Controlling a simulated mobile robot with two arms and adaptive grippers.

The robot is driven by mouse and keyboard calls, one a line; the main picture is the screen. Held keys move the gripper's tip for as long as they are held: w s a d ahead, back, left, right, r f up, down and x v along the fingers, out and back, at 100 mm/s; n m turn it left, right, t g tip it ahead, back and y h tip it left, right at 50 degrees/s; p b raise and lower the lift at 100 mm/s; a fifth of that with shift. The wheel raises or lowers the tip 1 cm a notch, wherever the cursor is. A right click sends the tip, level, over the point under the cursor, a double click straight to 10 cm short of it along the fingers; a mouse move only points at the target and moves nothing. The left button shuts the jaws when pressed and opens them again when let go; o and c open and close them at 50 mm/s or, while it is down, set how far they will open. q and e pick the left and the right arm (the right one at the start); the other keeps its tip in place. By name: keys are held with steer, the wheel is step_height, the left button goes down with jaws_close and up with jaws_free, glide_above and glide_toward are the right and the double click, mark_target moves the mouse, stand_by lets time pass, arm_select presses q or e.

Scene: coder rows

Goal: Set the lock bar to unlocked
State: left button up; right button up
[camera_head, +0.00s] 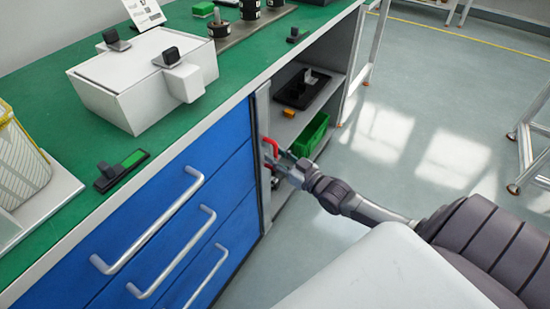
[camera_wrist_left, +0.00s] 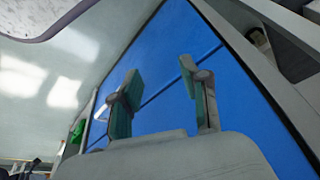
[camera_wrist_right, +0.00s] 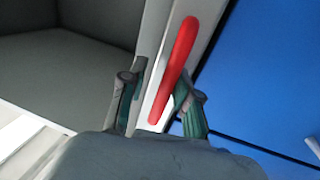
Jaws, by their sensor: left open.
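The lock bar is a red bar (camera_head: 269,148) on the pale upright post at the cabinet's right edge, beside the blue drawers. In the right wrist view the red bar (camera_wrist_right: 178,68) runs tilted, its lower end between the fingers. My right gripper (camera_head: 284,163) is at the bar in the head view. Its fingers (camera_wrist_right: 160,100) stand apart in the right wrist view, the right finger close to the bar; contact cannot be told. My left gripper (camera_wrist_left: 163,88) is open and empty in its wrist view, with blue drawer fronts behind it. It is not seen in the head view.
Blue drawers with silver handles (camera_head: 150,222) front the cabinet. An open shelf (camera_head: 296,127) holds a green bin (camera_head: 309,136) and a black tray. A white box (camera_head: 120,85) stands on the green top. The floor at right is mostly clear.

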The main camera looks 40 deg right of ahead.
steer(key=shift+s, duration=0.1)
steer(key=s+d, duration=0.2)
steer(key=s, duration=0.9)
steer(key=shift+s, duration=0.3)
steer(key=shift+d, duration=0.1)
